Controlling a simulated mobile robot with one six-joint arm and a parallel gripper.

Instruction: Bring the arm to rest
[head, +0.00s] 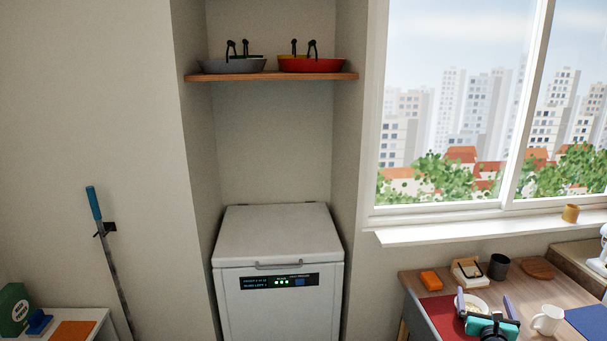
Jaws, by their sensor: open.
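My gripper (485,301) is at the bottom right of the head view, over the wooden table (428,281). It has a teal and black body and two purple-blue fingers. The fingers stand apart, and it is open. A pale round dish (476,301) with yellowish contents shows between and behind the fingers. I cannot tell how far above the dish the gripper is, or whether it touches it. The lower part of my arm is cut off by the picture edge.
A white mug (547,319) stands close right of my gripper. An orange block (431,280), a small holder (468,270) and a dark cup (499,265) stand behind.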

